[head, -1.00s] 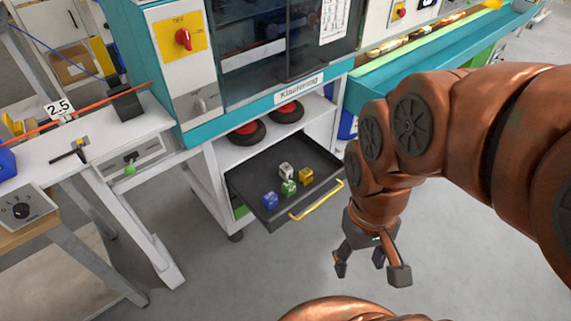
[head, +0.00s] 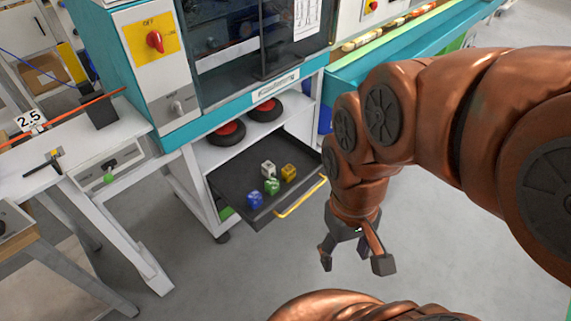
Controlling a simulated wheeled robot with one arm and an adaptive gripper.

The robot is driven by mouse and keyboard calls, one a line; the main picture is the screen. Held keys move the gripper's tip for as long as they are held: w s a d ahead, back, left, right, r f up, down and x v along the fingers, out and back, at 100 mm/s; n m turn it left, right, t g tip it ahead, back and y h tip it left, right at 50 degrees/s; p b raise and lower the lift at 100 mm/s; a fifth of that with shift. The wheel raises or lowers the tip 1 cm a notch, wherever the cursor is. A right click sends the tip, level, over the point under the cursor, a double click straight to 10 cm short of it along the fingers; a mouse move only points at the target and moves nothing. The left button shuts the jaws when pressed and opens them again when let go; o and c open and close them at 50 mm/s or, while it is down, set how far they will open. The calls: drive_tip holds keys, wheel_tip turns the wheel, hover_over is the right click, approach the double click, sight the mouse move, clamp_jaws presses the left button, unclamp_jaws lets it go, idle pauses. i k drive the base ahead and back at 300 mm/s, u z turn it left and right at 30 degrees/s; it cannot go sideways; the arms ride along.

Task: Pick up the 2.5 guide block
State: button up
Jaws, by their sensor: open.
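Several small cubes lie in the open black drawer (head: 233,184): a white one (head: 268,169), a yellow one (head: 289,173), a green one (head: 271,187) and a blue one (head: 254,200). They look like guide blocks, but their markings are too small to read, so I cannot tell which is the 2.5 block. A white "2.5" sign (head: 30,119) stands on the bench at left. My gripper (head: 354,263) is open and empty, pointing down to the right of the drawer, clear of the cubes.
The drawer's yellow handle (head: 300,198) faces my gripper. Above the drawer are a shelf with two black-and-red reels (head: 226,134) and a teal machine cabinet (head: 112,62). A white bench (head: 55,160) stands at left. The grey floor (head: 235,275) in front is free.

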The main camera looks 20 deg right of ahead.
sight(288, 172)
drive_tip(key=k, duration=1.1)
drive_tip(key=u, duration=1.15)
drive_tip(key=i, duration=0.8)
drive_tip(key=z, duration=0.4)
drive_tip(key=i, duration=0.85)
drive_tip(key=z, duration=0.85)
